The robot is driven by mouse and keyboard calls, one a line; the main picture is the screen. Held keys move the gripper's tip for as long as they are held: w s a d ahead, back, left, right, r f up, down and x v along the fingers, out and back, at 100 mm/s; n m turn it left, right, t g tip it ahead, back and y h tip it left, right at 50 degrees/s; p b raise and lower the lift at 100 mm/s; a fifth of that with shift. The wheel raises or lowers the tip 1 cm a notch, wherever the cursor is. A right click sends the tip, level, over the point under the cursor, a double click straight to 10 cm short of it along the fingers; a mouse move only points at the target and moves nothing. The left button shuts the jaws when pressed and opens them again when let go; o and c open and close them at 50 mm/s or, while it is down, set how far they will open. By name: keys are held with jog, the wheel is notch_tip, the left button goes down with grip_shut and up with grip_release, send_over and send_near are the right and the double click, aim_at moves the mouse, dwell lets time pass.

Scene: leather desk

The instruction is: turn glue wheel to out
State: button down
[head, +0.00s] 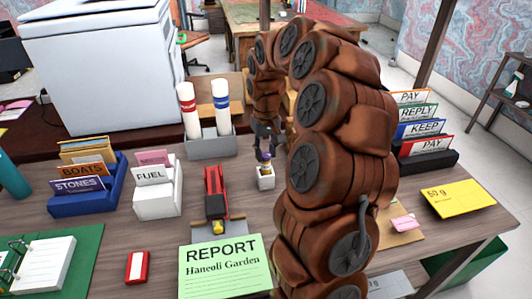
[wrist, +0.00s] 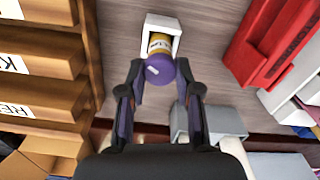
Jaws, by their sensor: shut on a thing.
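The glue stick (wrist: 159,42) has a yellow band and a round purple wheel (wrist: 163,73) with a short white mark. It stands in a small white holder (wrist: 148,26), which also shows in the head view (head: 266,184) on the desk right of the red stapler. My gripper (wrist: 161,79) is shut on the purple wheel, one finger on each side. In the head view, my gripper (head: 264,154) comes down from above onto the glue stick. The wheel is mostly hidden there, and I cannot tell how far it is turned.
The red stapler (head: 215,188) lies close on the left. A grey holder (head: 211,144) with two tubes stands behind it. The green report sheet (head: 221,266) lies in front. A wooden letter rack (wrist: 45,60) shows in the wrist view.

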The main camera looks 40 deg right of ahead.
aim_at(266, 154)
jog(key=n, duration=0.3)
jog(key=shift+n, duration=0.4)
jog(key=n, duration=0.3)
jog(key=shift+n, duration=0.3)
jog(key=n+p, duration=0.1)
jog(key=n, duration=0.5)
jog(key=shift+n, duration=0.3)
dwell(0.5)
jog(key=c, duration=0.8)
grip_release()
jog(key=shift+o, duration=0.2)
notch_tip(266, 154, up, 12)
